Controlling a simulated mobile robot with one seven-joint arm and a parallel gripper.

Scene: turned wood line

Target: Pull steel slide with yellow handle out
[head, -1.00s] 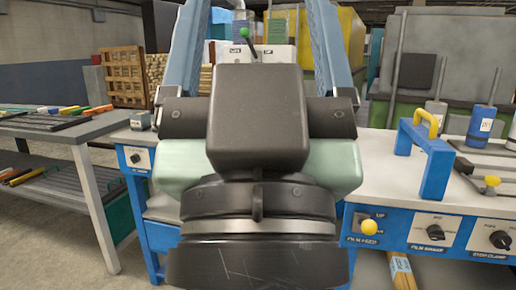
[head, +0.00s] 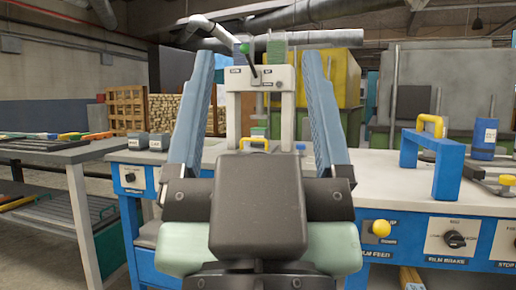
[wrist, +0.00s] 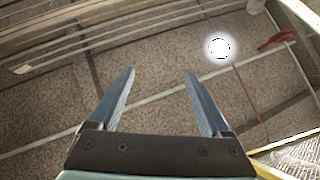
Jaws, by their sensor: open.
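My gripper (head: 258,55) is open and empty, with its two blue fingers pointing up in front of the bench. In the wrist view my gripper (wrist: 160,73) faces what looks like a ceiling, with nothing between the fingers. A yellow handle (head: 253,143) shows low between the fingers, beyond them at the foot of a white press (head: 284,82). Its lower part is hidden by my gripper body, and no steel slide is clear there. Another yellow loop handle (head: 432,124) stands behind a blue bracket (head: 447,170) at right. I cannot tell which handle belongs to the slide.
A yellow knob (head: 381,228) and a black dial (head: 453,240) stick out from the bench front. Grey blocks (head: 137,141) stand at left on the bench. A side table (head: 62,154) with coloured tools is further left. A blue cylinder (head: 483,138) stands at right.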

